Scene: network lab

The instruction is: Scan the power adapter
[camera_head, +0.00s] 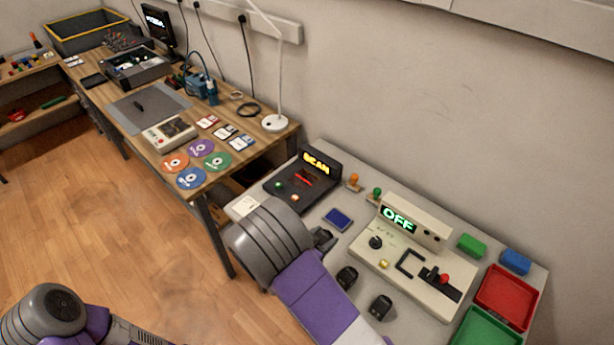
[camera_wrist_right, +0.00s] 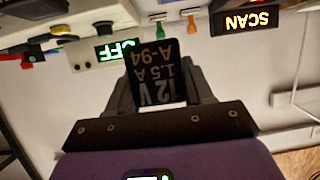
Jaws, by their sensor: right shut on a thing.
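A black power adapter (camera_wrist_right: 162,75) with a label reading "12 V 1.5 A A-94" is held between the fingers of my right gripper (camera_wrist_right: 160,92). The label appears upside down in the right wrist view. In the head view my right gripper (camera_head: 322,238) is mostly hidden behind my grey wrist, and I cannot make out the held adapter there. The dark scanner (camera_head: 283,186) shows a lit "SCAN" display and red lines, just beyond my right wrist. Its display also shows in the right wrist view (camera_wrist_right: 247,20). My left gripper is out of view.
Two black blocks (camera_head: 347,278) (camera_head: 381,307) lie in front of a beige test unit (camera_head: 410,265) reading "OFF". A blue pad (camera_head: 338,219) lies between the scanner and that unit. Red (camera_head: 507,297) and green (camera_head: 486,329) trays stand at right. A wooden desk (camera_head: 215,178) is at left.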

